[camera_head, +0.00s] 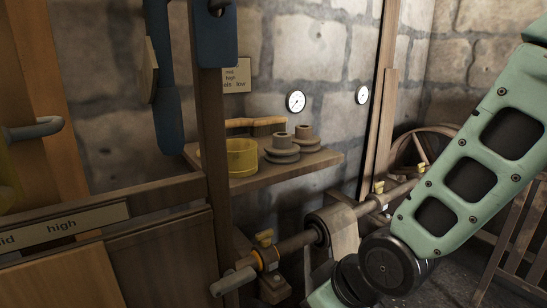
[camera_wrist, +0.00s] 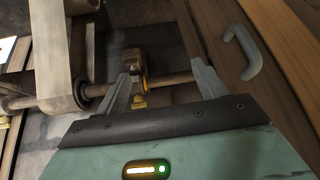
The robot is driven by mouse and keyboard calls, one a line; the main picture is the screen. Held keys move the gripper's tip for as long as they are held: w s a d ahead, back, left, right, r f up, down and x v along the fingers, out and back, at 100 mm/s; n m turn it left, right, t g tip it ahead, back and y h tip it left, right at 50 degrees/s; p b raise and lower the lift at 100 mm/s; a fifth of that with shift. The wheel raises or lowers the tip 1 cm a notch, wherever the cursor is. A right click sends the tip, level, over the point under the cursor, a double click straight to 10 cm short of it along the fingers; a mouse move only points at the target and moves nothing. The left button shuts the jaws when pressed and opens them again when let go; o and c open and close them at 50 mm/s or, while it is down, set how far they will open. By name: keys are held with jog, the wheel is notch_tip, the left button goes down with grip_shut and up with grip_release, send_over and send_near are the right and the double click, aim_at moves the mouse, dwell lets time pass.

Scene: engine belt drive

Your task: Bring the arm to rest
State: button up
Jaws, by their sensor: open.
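My green arm comes in from the right in the head view and reaches down to the lower middle; its gripper end lies below the frame there. In the wrist view my gripper (camera_wrist: 162,88) is open, with its two grey fingers apart. No held object shows between them. Beyond the fingers lie a horizontal shaft (camera_wrist: 178,80) and a bearing block with a yellow fitting (camera_wrist: 138,100). I cannot tell how far the fingertips are from them.
The shaft (camera_head: 296,241) carries a pulley with a belt (camera_head: 340,226). A shelf (camera_head: 270,176) holds a yellow tin (camera_head: 242,158), a brush (camera_head: 255,123) and stepped pulleys (camera_head: 281,146). A wooden post (camera_head: 214,150) stands left. A spoked wheel (camera_head: 425,148) is behind my arm.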

jog(key=s+d+r+g+h, duration=0.1)
jog(key=s+d+r, duration=0.15)
jog(key=s, duration=0.25)
jog(key=s+d+r+m+g+h, duration=0.1)
jog(key=s+d+r+g+h, duration=0.1)
jog(key=s+d, duration=0.15)
jog(key=s+d+r+g+h, duration=0.1)
jog(key=s+d+r, duration=0.1)
jog(key=s, duration=0.3)
notch_tip(320, 180, up, 20)
jog(key=p, duration=2)
jog(key=shift+a+p, duration=0.3)
jog(key=shift+a, duration=0.15)
